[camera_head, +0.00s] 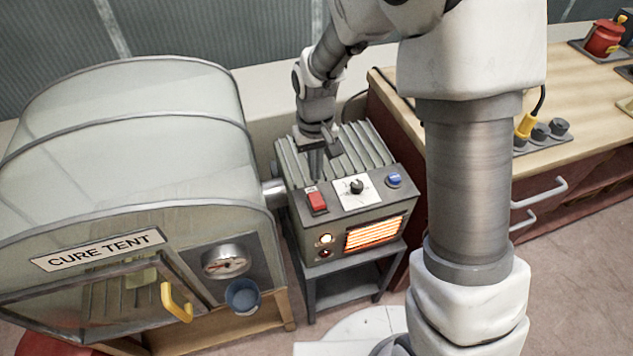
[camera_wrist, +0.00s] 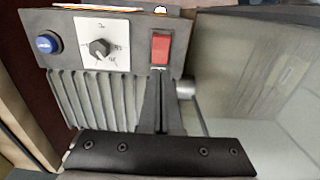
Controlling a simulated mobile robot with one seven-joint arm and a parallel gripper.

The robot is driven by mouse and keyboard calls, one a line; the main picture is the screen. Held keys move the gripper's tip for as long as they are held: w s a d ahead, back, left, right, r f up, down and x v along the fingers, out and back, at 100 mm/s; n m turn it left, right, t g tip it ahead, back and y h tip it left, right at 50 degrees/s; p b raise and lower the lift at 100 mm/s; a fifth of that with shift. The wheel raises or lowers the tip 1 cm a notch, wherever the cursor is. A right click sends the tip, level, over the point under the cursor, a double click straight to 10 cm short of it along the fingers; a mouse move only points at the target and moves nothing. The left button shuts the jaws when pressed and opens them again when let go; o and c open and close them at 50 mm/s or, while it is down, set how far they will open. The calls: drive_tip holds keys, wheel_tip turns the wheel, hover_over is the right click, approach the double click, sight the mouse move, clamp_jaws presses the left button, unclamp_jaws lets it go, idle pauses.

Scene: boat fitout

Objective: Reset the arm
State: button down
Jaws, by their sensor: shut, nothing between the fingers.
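My gripper (camera_head: 317,165) is shut and empty, pointing down over the ribbed top of the grey heater box (camera_head: 290,215), just behind its red rocker switch (camera_head: 317,201). In the wrist view my gripper's fingers (camera_wrist: 160,85) are together, with their tips close to the lower edge of the red switch (camera_wrist: 161,48). Whether they touch it I cannot tell. A black dial (camera_head: 356,186) on a white plate and a blue button (camera_head: 393,179) sit to the right of the switch. The heater's front grille (camera_head: 375,233) glows orange, and a small lamp (camera_head: 326,239) beside it is lit.
The cure tent (camera_head: 120,150), with a gauge, a blue cup-like knob (camera_head: 242,296) and a yellow handle (camera_head: 177,302), stands close on the left. A wooden workbench (camera_head: 560,85) with drawers stands on the right. The heater rests on a grey stand (camera_head: 345,287).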

drive_tip(key=s+d+r+m+t+p, duration=0.1)
drive_tip(key=s+d+r+t, duration=0.1)
drive_tip(key=s+d+r, duration=0.2)
drive_tip(key=s+d+r+m+t+p, duration=0.1)
drive_tip(key=s+d+r, duration=0.3)
drive_tip(key=s+r, duration=0.4)
drive_tip(key=s+d+r+m+t+p, duration=0.1)
drive_tip(key=s+d+r, duration=0.3)
drive_tip(key=r, duration=0.9)
drive_tip(key=s+t, duration=0.1)
drive_tip(key=s, duration=0.1)
drive_tip(key=shift+s+d+t, duration=0.25)
drive_tip(key=shift+s+t, duration=0.05)
drive_tip(key=shift+s, duration=0.05)
drive_tip(key=shift+a, duration=0.2)
